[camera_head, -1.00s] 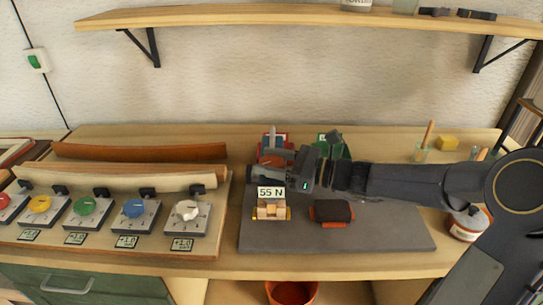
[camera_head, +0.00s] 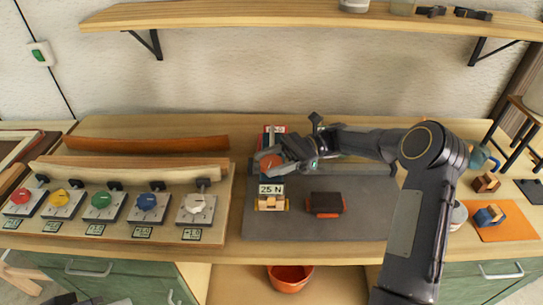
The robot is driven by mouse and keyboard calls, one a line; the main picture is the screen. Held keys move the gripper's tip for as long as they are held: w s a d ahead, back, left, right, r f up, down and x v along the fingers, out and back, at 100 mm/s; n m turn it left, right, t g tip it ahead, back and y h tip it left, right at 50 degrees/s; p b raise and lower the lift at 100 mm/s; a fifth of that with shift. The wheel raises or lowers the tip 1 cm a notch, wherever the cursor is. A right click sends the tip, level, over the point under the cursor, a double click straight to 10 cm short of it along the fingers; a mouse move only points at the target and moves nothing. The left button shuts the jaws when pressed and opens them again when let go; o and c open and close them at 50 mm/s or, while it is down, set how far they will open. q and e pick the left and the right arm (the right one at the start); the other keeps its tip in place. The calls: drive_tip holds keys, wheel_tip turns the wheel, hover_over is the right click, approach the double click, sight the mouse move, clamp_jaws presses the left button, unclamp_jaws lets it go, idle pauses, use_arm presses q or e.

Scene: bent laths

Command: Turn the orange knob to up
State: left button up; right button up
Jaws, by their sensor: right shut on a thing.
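The orange knob (camera_head: 266,162) shows as a round orange patch low on the front of a red device at the back left of the grey mat. My right gripper (camera_head: 272,166) reaches in from the right and is shut on the knob. Its grey jaws cover much of the knob, so I cannot tell which way the knob points. My left gripper is not in view.
A label reading 25 N (camera_head: 271,189) stands on the grey mat (camera_head: 345,225), with a dark block (camera_head: 325,204) to its right. A panel of several coloured dials (camera_head: 149,202) lies left. An orange bin (camera_head: 290,277) is below.

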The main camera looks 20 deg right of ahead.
drive_tip(key=shift+n+g, duration=0.5)
drive_tip(key=shift+g, duration=0.2)
drive_tip(key=o, duration=0.8)
drive_tip(key=shift+o, duration=0.8)
drive_tip(key=shift+s+r, duration=0.1)
